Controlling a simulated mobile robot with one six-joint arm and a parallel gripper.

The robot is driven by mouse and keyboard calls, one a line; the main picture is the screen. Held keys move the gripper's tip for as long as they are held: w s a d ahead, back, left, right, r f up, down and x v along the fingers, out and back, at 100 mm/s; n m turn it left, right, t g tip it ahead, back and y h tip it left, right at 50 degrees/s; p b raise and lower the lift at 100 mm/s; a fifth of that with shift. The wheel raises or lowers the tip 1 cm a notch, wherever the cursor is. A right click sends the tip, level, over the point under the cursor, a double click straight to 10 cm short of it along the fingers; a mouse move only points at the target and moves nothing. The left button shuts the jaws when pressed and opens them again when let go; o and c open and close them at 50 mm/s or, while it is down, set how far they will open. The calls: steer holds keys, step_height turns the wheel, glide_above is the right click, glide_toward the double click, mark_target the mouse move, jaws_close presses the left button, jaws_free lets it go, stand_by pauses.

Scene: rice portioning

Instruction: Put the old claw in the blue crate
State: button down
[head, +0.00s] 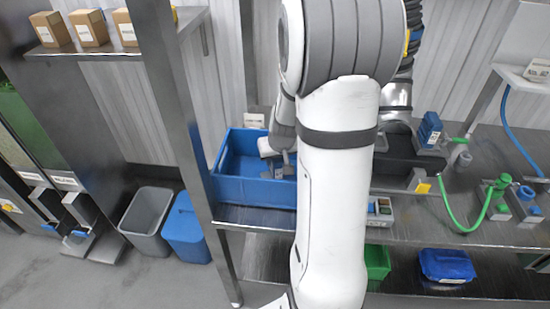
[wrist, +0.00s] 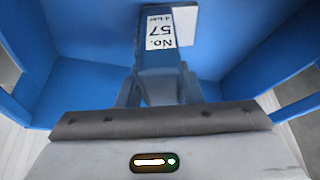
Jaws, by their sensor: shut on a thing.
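The blue crate (head: 250,190) stands on the metal bench, left of my arm in the head view. Its blue walls and floor (wrist: 85,45) fill most of the wrist view. My gripper (head: 286,166) is down inside the crate's opening, partly hidden by my own arm. In the wrist view my gripper (wrist: 158,95) is shut on the old claw (wrist: 158,75), a dark grey-blue piece with a white label reading "No. 57". The claw points into the crate; I cannot tell whether it touches the floor.
A steel post (head: 178,110) rises just left of the crate. A dark tray (head: 398,172), blue blocks (head: 430,128) and a green hose (head: 448,205) are on the bench to the right. Grey (head: 147,222) and blue (head: 187,230) bins stand on the floor at left.

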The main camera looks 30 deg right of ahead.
steer(key=shift+r, duration=0.1)
steer(key=c, duration=1)
jaws_free()
steer(key=shift+s+r, duration=0.15)
steer(key=shift+r, duration=0.3)
steer(key=d+v, duration=0.1)
steer(key=v, duration=1)
steer(key=s+a+r+n+g+y, duration=0.1)
steer(key=s+a+r+n, duration=0.1)
steer(key=s+a, duration=1.3)
steer(key=shift+r, duration=0.4)
